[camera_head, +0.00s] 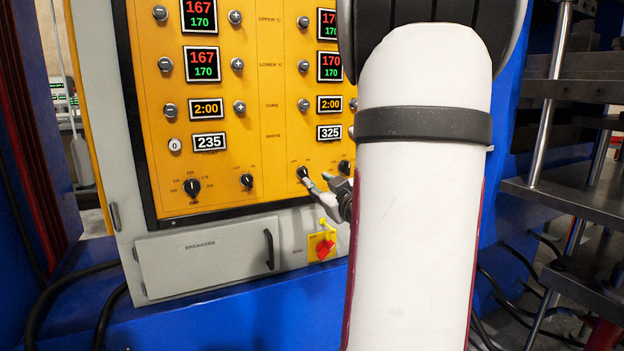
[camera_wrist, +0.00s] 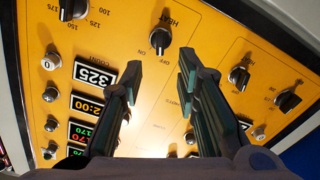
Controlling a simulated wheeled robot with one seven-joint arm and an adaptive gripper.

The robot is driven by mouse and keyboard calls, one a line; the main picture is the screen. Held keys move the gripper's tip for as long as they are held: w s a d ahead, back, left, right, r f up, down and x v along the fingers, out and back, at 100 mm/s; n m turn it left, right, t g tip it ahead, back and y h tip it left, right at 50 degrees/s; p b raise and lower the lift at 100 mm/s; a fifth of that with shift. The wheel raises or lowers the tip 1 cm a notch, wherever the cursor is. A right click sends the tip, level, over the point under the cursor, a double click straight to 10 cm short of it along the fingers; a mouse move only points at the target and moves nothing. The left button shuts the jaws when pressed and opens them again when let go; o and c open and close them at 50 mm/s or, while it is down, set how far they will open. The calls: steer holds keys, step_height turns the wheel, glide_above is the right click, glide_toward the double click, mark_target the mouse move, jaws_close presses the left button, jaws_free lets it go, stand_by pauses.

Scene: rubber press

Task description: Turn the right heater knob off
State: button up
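The right heater knob (camera_head: 303,173) is a small black knob low on the yellow panel, below the 325 display. In the wrist view, which shows the panel upside down, this knob (camera_wrist: 160,38) sits under a HEAT label with OFF and ON marks. I cannot tell clearly which mark it points at. My gripper (camera_head: 316,181) is close to the knob in the head view, partly hidden by my arm. In the wrist view my gripper (camera_wrist: 159,68) is open and empty, with the knob seen in the gap just beyond the fingertips. Contact is not visible.
The left heater knob (camera_head: 247,180) and a left selector dial (camera_head: 192,187) lie to the left. A right selector dial (camera_head: 345,167) is close beside my gripper. A red switch (camera_head: 325,249) on a yellow plate and a breaker door (camera_head: 207,256) are below. Press plates (camera_head: 570,200) stand at right.

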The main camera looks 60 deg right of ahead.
steer(key=shift+v, duration=2.2)
steer(key=w+a+f+m+g+y, duration=0.1)
steer(key=a+f+g+y, duration=0.2)
steer(key=a, duration=0.7)
steer(key=a+f+g+y, duration=0.1)
steer(key=a+f+g, duration=0.3)
steer(key=a, duration=0.6)
steer(key=s+a+f+n+g+y, duration=0.15)
steer(key=s+a+g+y, duration=0.55)
steer(key=s+a, duration=1.15)
step_height(320, 180, up, 30)
steer(key=n+t+h+p, duration=0.1)
steer(key=t+p, duration=0.2)
steer(key=p, duration=2.5)
steer(key=shift+a, duration=0.4)
